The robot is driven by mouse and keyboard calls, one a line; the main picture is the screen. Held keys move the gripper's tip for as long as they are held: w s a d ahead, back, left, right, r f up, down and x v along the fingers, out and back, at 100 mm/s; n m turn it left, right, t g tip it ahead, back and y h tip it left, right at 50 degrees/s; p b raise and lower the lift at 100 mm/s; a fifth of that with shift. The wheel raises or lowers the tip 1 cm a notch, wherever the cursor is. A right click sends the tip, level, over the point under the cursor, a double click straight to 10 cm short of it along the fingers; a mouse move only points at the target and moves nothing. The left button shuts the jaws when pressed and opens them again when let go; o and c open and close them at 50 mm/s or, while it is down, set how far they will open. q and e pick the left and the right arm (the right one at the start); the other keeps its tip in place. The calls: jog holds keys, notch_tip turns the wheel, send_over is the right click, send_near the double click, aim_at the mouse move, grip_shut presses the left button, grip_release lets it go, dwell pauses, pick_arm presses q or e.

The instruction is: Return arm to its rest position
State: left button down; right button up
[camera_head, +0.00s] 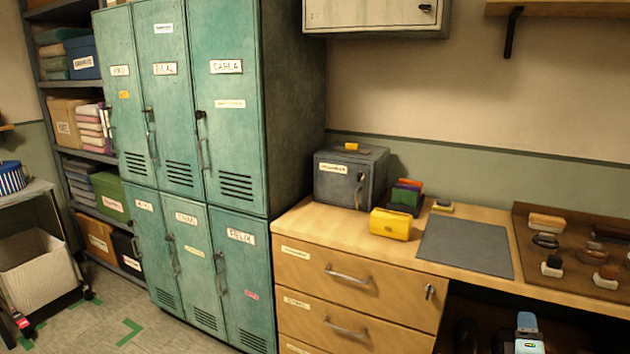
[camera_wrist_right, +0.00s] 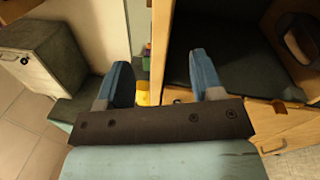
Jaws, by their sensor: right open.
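My right gripper (camera_head: 528,336) shows as a small blue and grey shape at the bottom edge of the head view, in front of the dark opening under the counter. In the right wrist view the right gripper (camera_wrist_right: 161,82) has its two blue fingers wide apart. Nothing is held between them. A bit of yellow (camera_wrist_right: 143,98) shows beyond the fingers, and I cannot tell what it is. My left gripper is not in view.
The wooden counter (camera_head: 462,287) carries a grey metal box (camera_head: 336,183), a yellow case (camera_head: 391,224), a dark mat (camera_head: 466,247) and a brown board (camera_head: 570,273) with several brushes. Teal lockers (camera_head: 232,125) stand left. A wall cabinet (camera_head: 370,14) hangs above. Floor shows at lower left.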

jog(key=d+r+n+t, duration=0.1)
jog(key=d+r+n, duration=0.1)
jog(key=d+r, duration=0.35)
jog(key=s+a+f+m+g+y, duration=0.45)
jog(key=s+a+f+y, duration=0.25)
jog(key=s+a+f, duration=0.8)
jog(key=s+a+f+m+g+y, duration=0.2)
jog(key=s+a+f+y, duration=0.1)
jog(key=s+a, duration=0.4)
jog(key=s+a+f+m+g+y, duration=0.2)
jog(key=s+a+m+y, duration=0.1)
jog(key=s+a, duration=0.4)
jog(key=w+a+r+m+t, duration=0.15)
jog(key=a+m, duration=0.35)
jog(key=a, duration=0.5)
pick_arm(q)
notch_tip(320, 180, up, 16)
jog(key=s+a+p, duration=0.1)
jog(key=p, duration=2.1)
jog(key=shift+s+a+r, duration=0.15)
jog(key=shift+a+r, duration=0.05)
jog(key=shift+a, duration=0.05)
pick_arm(e)
notch_tip(320, 180, up, 17)
jog(key=s+d, duration=0.1)
jog(key=shift+s+d+f, duration=0.2)
jog(key=shift+s+d, duration=0.1)
jog(key=shift+d, duration=0.1)
jog(key=shift+n, duration=0.25)
